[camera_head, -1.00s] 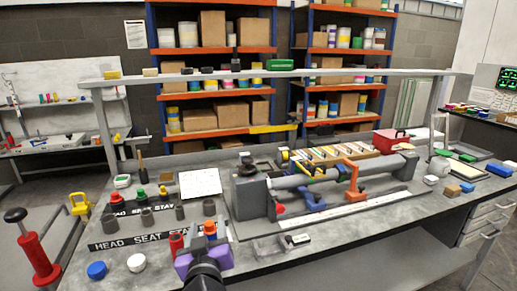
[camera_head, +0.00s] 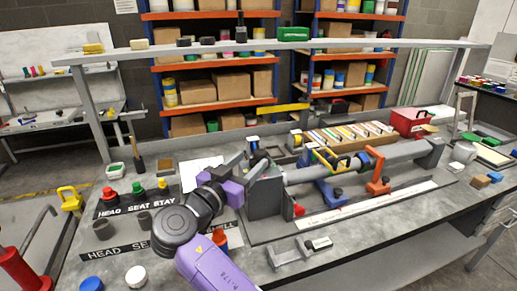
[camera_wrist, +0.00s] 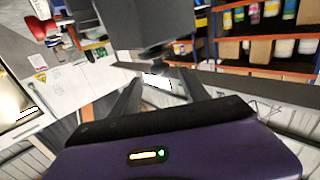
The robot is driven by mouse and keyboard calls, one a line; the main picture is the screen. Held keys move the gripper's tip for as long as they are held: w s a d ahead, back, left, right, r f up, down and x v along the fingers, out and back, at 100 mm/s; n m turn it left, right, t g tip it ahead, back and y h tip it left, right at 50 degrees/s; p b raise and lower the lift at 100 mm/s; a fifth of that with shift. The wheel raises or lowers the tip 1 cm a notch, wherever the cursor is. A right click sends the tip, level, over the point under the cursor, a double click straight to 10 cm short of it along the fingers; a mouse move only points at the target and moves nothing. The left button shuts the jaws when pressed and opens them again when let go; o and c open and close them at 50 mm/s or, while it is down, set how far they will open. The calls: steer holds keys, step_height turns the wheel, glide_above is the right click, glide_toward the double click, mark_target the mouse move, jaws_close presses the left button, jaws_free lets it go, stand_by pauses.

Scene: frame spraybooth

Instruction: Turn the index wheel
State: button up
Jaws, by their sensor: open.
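The grey headstock (camera_head: 264,194) of the long tube fixture stands on the bench, just right of my arm's purple wrist in the head view. I cannot clearly make out the index wheel; my arm covers the headstock's left side. My gripper (camera_wrist: 160,80) is open, its two dark fingers spread with nothing seen between them. In the wrist view a dark grey block (camera_wrist: 145,24), which looks like the headstock, stands just beyond the fingertips. I cannot tell whether they touch it. In the head view the fingers are mostly hidden at the headstock.
A grey tube (camera_head: 400,150) runs right from the headstock, with orange (camera_head: 377,172) and blue (camera_head: 331,193) supports beneath. A small grey clamp (camera_head: 300,250) lies in front. Red (camera_head: 110,194) and green caps stand at left. A shelf rail (camera_head: 270,45) crosses above the bench.

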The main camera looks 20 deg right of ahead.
mark_target(257, 156)
steer(key=p+x, duration=0.1)
steer(key=x, duration=0.5)
jaws_close()
steer(key=shift+f+n+t+y, duration=0.1)
steer(key=shift+n+t+y, duration=0.2)
steer(key=shift+t, duration=0.1)
